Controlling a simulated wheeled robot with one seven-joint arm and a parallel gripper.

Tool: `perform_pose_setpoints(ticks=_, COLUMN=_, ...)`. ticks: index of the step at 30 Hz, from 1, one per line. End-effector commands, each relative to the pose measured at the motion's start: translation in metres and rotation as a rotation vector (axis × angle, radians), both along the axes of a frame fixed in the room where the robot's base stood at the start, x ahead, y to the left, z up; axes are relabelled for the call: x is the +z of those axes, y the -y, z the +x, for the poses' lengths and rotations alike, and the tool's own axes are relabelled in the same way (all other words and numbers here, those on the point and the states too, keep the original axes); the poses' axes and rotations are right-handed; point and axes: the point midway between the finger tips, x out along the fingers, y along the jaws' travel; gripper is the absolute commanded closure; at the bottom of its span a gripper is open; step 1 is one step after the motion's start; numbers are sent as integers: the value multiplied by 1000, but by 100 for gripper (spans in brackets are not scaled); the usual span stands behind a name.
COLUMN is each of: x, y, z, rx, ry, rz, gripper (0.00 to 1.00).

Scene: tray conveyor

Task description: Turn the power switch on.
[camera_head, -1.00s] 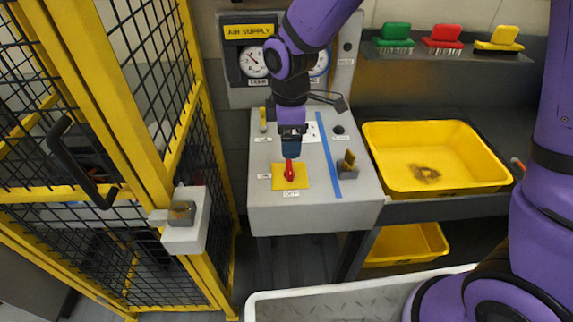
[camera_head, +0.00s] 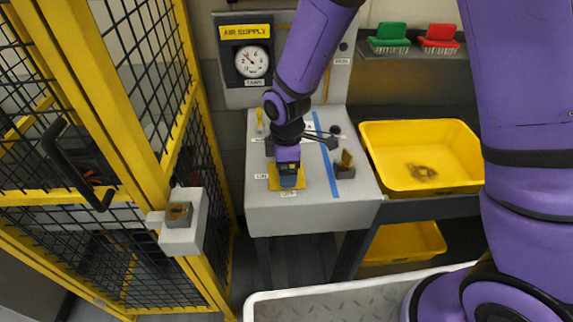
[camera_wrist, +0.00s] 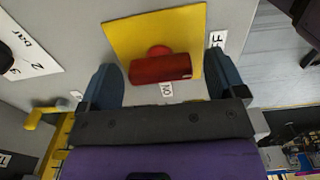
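The power switch (camera_wrist: 160,68) is a red lever on a yellow plate (camera_wrist: 125,38). In the wrist view the lever lies lengthwise left to right, with the OFF label (camera_wrist: 217,40) off its right end and the ON label (camera_wrist: 167,89) beside its near long side. My gripper (camera_wrist: 160,75) is open, with one blue finger beyond each end of the lever; I cannot tell whether either touches it. In the head view my gripper (camera_head: 291,181) is over the yellow plate (camera_head: 272,181) and hides the lever.
A blue strip (camera_head: 327,158) and a small grey block with a yellow tab (camera_head: 345,168) lie right of the plate. A yellow bin (camera_head: 405,180) stands farther right. A yellow-framed mesh gate (camera_head: 150,165) is on the left. The air supply gauge (camera_head: 252,61) is behind.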

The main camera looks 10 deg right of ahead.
Motion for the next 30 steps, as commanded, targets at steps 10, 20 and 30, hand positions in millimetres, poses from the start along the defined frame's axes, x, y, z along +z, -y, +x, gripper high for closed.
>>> perform_pose_setpoints(ticks=10, x=0, y=0, z=0, rx=-1, ry=0, rz=0, gripper=60)
perform_pose_setpoints(ticks=20, x=1, y=0, z=0, rx=-89, ry=0, rz=1, gripper=60)
perform_pose_setpoints(ticks=30, x=1, y=0, z=0, rx=-365, ry=1, rz=0, gripper=60)
